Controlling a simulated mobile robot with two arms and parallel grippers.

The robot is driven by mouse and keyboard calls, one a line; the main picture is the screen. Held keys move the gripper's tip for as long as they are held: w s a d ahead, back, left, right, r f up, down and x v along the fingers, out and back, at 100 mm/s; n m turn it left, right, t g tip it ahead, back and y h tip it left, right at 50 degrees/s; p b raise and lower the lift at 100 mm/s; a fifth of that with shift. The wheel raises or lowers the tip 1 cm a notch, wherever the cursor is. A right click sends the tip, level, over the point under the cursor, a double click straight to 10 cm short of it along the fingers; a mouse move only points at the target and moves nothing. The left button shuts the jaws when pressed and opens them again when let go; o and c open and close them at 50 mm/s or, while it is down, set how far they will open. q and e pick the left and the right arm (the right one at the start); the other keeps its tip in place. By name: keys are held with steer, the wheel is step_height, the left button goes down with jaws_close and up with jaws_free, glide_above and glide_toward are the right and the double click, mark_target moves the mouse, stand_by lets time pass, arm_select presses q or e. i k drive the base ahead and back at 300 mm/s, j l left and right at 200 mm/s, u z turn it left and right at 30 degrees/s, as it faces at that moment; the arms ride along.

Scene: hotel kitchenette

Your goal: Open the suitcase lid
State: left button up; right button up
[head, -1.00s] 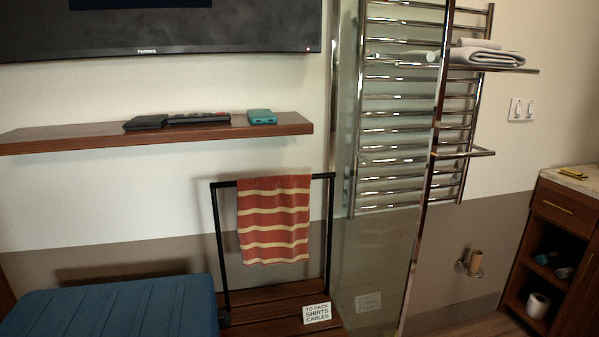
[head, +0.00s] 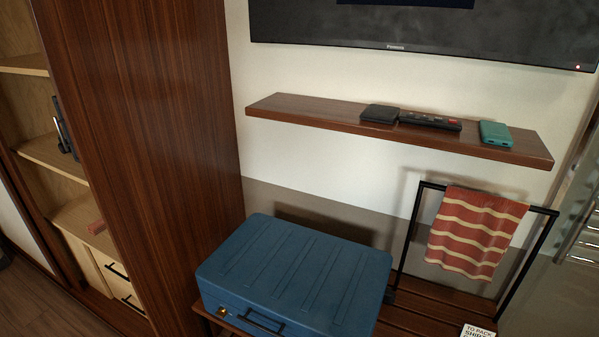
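The blue suitcase (head: 290,272) lies flat on a dark wooden slatted rack (head: 435,300), and its ribbed lid is shut. A black handle (head: 262,321) and a small brass-coloured latch (head: 222,311) show on its front side. The lower edge of the picture cuts off part of the front. Neither of my grippers is in the head view.
A tall wooden wardrobe panel (head: 150,150) stands close on the left, with open shelves (head: 55,155) beyond it. A wall shelf (head: 300,115) above holds a black wallet-like item, a remote and a teal box (head: 495,133). A striped towel (head: 475,232) hangs on the rack's black frame.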

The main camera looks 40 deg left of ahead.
mark_target(301, 281)
steer(key=u, duration=0.45)
steer(key=j+u, duration=0.15)
steer(key=u, duration=0.7)
